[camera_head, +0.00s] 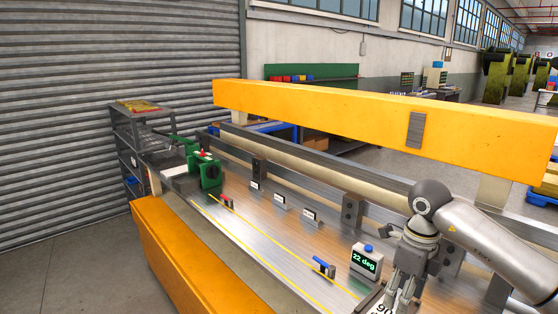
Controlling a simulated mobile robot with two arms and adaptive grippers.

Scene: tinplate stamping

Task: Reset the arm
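My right arm comes in from the right edge in the head view, and its wrist hangs over the right end of the metal bench (290,239). My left arm and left gripper are not in view.
A grey box reading "22 deg" (366,260) stands left of my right wrist. A blue-handled part (323,267) and a green machine (206,172) sit on the bench. A thick yellow beam (350,112) spans behind; a yellow front beam (180,255) borders the near side.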

